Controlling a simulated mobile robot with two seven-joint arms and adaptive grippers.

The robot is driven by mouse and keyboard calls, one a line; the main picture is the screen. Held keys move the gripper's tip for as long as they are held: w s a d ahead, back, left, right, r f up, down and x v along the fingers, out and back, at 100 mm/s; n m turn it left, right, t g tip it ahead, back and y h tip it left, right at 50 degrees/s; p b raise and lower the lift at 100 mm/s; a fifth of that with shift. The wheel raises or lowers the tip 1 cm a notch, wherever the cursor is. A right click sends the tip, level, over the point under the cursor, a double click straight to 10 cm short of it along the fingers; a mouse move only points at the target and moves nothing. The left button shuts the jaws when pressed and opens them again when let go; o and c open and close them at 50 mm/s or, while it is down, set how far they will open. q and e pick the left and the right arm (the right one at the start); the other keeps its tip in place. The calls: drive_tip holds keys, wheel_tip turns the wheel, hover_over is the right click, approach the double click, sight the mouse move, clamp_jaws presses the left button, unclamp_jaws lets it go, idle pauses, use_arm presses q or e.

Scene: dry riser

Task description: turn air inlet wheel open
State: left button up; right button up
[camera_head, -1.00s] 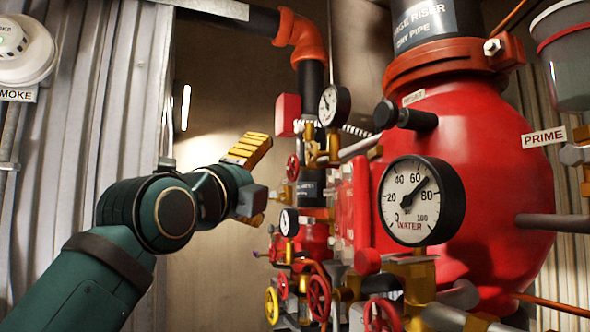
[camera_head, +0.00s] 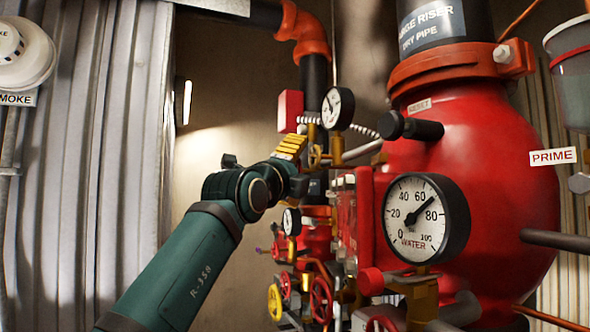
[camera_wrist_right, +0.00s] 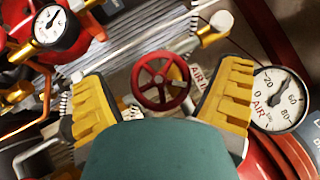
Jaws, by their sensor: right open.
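The red air inlet wheel (camera_wrist_right: 161,81) is a small spoked handwheel, in the right wrist view beside a partly hidden label starting "AIR IN" (camera_wrist_right: 198,76). My right gripper (camera_wrist_right: 165,76) is open, with one yellow ribbed finger on each side of the wheel in that view. I see no contact, and the gap in depth is hard to judge. In the head view, a green arm reaches in from the lower left. Its yellow finger (camera_head: 293,146) is by the riser piping and appears to be the same gripper. The wheel is hidden there. No second gripper shows.
The air gauge (camera_wrist_right: 280,97) is close beside the right finger. A black-rimmed water gauge (camera_head: 425,218) and big red valve body (camera_head: 490,180) stand at right. Lower red wheels (camera_head: 320,298) and a yellow wheel (camera_head: 274,302) crowd below. The corrugated wall (camera_head: 85,150) is at left.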

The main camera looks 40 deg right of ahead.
drive_tip(key=c, duration=1.2)
drive_tip(key=shift+n+y, duration=0.3)
drive_tip(key=n+g+y, duration=0.1)
drive_tip(key=n+y, duration=0.1)
drive_tip(key=shift+r+n, duration=0.1)
drive_tip(key=shift+n, duration=0.2)
drive_tip(key=shift+n+g+y, duration=0.7)
drive_tip(key=shift+n+y, duration=0.2)
